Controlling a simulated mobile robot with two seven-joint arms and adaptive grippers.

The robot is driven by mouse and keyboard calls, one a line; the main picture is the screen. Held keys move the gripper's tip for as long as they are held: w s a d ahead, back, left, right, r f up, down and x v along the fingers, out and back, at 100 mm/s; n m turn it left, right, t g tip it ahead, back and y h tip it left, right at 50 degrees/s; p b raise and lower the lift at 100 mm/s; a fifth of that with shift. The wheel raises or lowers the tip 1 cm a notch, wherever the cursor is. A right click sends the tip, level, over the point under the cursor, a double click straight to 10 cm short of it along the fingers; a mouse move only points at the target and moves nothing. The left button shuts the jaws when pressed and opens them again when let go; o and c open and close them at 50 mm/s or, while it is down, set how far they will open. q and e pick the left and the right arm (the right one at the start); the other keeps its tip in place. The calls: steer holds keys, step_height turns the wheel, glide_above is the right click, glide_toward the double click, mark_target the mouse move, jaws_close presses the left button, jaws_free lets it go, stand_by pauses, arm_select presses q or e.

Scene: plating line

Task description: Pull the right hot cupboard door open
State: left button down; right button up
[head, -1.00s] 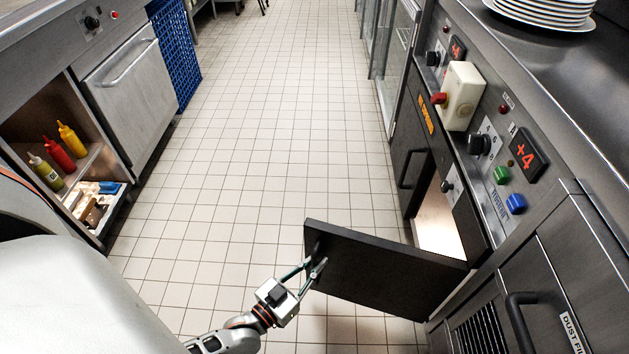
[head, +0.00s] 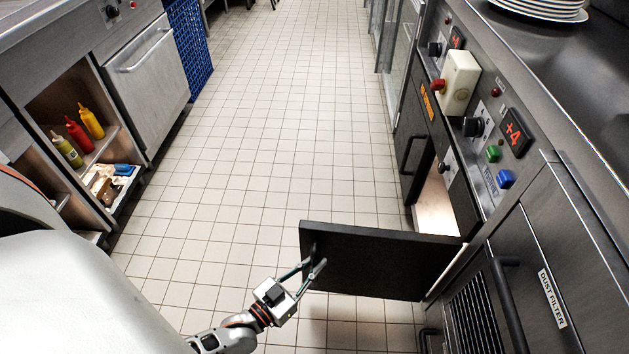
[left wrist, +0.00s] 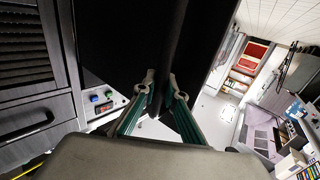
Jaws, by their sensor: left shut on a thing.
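The right hot cupboard door (head: 385,262) is a dark panel. It stands swung out from the cupboard front on the right, roughly square to it, with a lit opening (head: 435,205) behind it. My left gripper (head: 313,266) is at the door's free edge, its fingers shut on the door handle. In the left wrist view the handle (left wrist: 174,45) is a dark bar running up from between the fingertips (left wrist: 158,85), in front of the dark door. The exact finger contact is hard to see. My right gripper is out of view.
The other cupboard door (head: 412,150) is shut beyond the opening. A control panel with a blue button (head: 506,179) runs above. A dust filter unit (head: 545,270) stands nearer on the right. The tiled aisle (head: 250,150) is clear. Sauce bottles (head: 78,135) stand on a left shelf.

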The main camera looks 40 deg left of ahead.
arm_select(q)
steer(key=shift+s+a+f, duration=0.1)
steer(key=shift+a, duration=0.2)
steer(key=c, duration=2.1)
jaws_free()
steer(key=shift+d, duration=0.1)
steer(key=s, duration=0.4)
steer(key=s+a, duration=0.1)
steer(key=s, duration=0.7)
steer(key=shift+a, duration=0.3)
